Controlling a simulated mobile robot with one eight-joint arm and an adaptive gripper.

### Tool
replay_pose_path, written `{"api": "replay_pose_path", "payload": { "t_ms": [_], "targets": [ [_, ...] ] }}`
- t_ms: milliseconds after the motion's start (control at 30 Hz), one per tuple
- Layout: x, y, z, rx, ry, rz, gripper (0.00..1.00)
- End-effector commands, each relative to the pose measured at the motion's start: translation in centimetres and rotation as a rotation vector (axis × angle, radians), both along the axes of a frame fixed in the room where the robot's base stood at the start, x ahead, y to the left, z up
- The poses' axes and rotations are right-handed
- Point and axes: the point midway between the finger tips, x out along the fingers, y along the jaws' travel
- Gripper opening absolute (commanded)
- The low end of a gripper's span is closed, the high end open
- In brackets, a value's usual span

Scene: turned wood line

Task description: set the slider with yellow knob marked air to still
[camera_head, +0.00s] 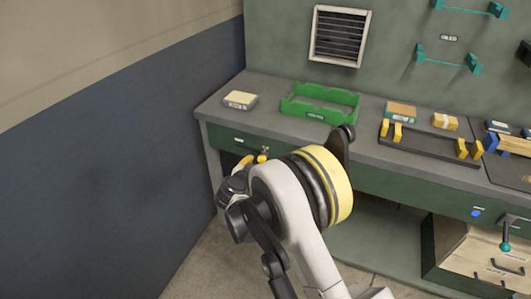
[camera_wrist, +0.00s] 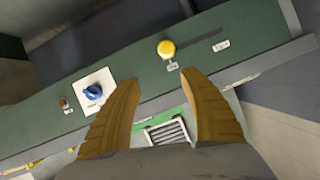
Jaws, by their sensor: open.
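The slider's yellow knob (camera_wrist: 166,48) sits on the green front panel in the wrist view, at the left end of a dark slot (camera_wrist: 203,41). One small white label (camera_wrist: 172,65) is just below the knob and another (camera_wrist: 222,45) is near the slot's right end; their words are too small to read. My gripper (camera_wrist: 160,79) is open and empty, its two tan fingers apart, with the knob beyond the fingertips and not between them. In the head view my gripper (camera_head: 252,160) is small beside the panel, largely behind my arm.
A blue dial (camera_wrist: 93,92) on a white plate is left of the slider in the wrist view. On the bench (camera_head: 225,118) are a green tray (camera_head: 318,112), a pale box (camera_head: 240,100) and a dark rack (camera_head: 430,148). A blue wall (camera_head: 100,180) bounds the left.

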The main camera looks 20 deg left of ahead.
Motion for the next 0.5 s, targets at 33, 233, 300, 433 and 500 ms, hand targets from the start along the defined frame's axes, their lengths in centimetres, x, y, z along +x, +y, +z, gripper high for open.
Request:
{"api": "replay_pose_path", "payload": {
  "t_ms": [33, 233, 300, 433, 500],
  "targets": [
    [-0.5, 1.0, -1.0, 0.010, -0.013, 0.007, 0.51],
    [-0.5, 2.3, -2.7, 0.032, -0.035, 0.012, 0.51],
    [0.3, 2.3, -3.1, 0.032, -0.036, 0.011, 0.51],
    [2.6, 2.3, -4.2, 0.031, -0.034, 0.010, 0.51],
    [3.9, 2.3, -4.8, 0.032, -0.033, 0.011, 0.51]
  ]
}}
